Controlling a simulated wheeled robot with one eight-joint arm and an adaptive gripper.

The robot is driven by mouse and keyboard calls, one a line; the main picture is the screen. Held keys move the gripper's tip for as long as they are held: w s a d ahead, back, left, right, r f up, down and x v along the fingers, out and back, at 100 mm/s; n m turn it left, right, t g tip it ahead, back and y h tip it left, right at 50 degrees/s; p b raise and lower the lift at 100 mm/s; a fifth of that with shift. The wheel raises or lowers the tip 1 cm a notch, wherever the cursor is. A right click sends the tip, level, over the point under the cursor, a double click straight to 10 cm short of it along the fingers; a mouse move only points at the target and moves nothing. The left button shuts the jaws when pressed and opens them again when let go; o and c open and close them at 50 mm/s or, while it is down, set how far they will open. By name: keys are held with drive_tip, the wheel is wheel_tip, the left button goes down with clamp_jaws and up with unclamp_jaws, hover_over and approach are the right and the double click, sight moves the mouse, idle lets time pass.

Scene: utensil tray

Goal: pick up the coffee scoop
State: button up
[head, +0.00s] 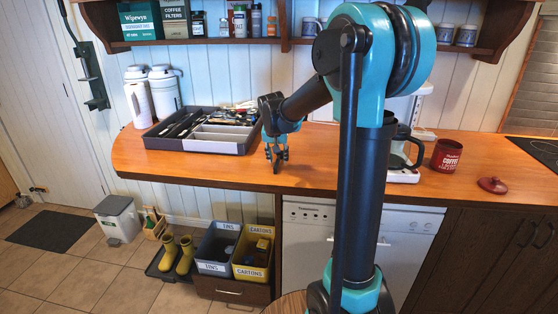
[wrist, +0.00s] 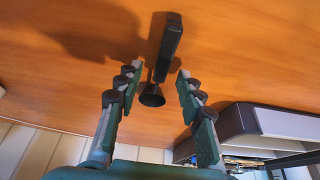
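The coffee scoop (wrist: 170,48) is dark, with a long flat handle and a small round cup. In the wrist view it lies on the wooden counter, cup toward my gripper and handle pointing away. My gripper (wrist: 161,78) is open, one finger on each side of the scoop, with clear gaps between. I cannot tell how high the fingertips are above the counter. In the head view my gripper (head: 277,162) hangs low over the counter, right of the utensil tray; the scoop cannot be made out there.
The grey utensil tray (head: 214,146), holding several utensils, stands close left of my gripper; its corner shows in the wrist view (wrist: 230,122). A coffee maker (head: 403,176), a red coffee tin (head: 446,156) and a red lid (head: 492,185) are to the right. A shelf hangs above.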

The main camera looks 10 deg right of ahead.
drive_tip(key=shift+w+f, duration=0.1)
drive_tip(key=shift+f, duration=0.25)
drive_tip(key=shift+c, duration=0.3)
clamp_jaws()
drive_tip(key=shift+r, duration=0.2)
